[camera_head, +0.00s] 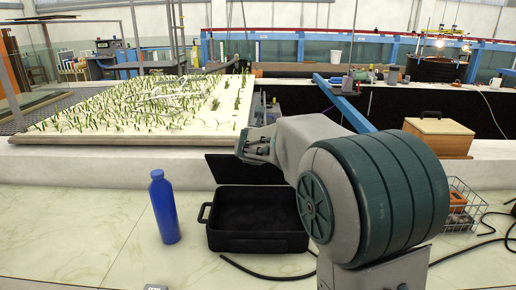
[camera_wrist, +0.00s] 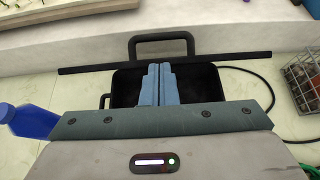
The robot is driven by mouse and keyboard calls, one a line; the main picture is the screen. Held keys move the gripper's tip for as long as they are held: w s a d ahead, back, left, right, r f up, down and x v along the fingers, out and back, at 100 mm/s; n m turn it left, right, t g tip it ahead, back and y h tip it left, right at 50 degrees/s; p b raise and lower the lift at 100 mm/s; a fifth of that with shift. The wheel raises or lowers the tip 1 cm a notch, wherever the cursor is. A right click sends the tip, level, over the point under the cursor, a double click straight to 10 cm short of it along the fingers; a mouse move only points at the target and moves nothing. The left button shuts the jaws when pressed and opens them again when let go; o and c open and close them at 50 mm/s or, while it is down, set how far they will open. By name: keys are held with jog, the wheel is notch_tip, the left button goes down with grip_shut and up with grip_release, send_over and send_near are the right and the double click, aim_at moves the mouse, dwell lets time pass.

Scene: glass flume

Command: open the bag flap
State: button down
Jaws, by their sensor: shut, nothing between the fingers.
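The black bag (camera_head: 257,242) sits on the pale bench top, with its dark interior showing. Its flap (camera_head: 243,168) stands up along the far side, so the bag is open. In the wrist view the flap (camera_wrist: 90,70) shows nearly edge-on as a long dark bar, with a handle loop (camera_wrist: 160,36) beyond it. My gripper (camera_wrist: 160,66) is shut and empty, its blue fingers over the bag opening with their tips close to the flap. I cannot tell whether they touch it. In the head view my gripper (camera_head: 250,152) is near the flap's top, and my arm hides the flap's right part.
A blue bottle (camera_head: 164,207) stands just left of the bag. A wire basket (camera_head: 458,205) and black cables lie to the right. A wooden box (camera_head: 438,136) and a planted sand bed (camera_head: 140,106) are behind.

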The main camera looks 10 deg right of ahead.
jog(key=x, duration=0.9)
jog(key=shift+f, duration=0.1)
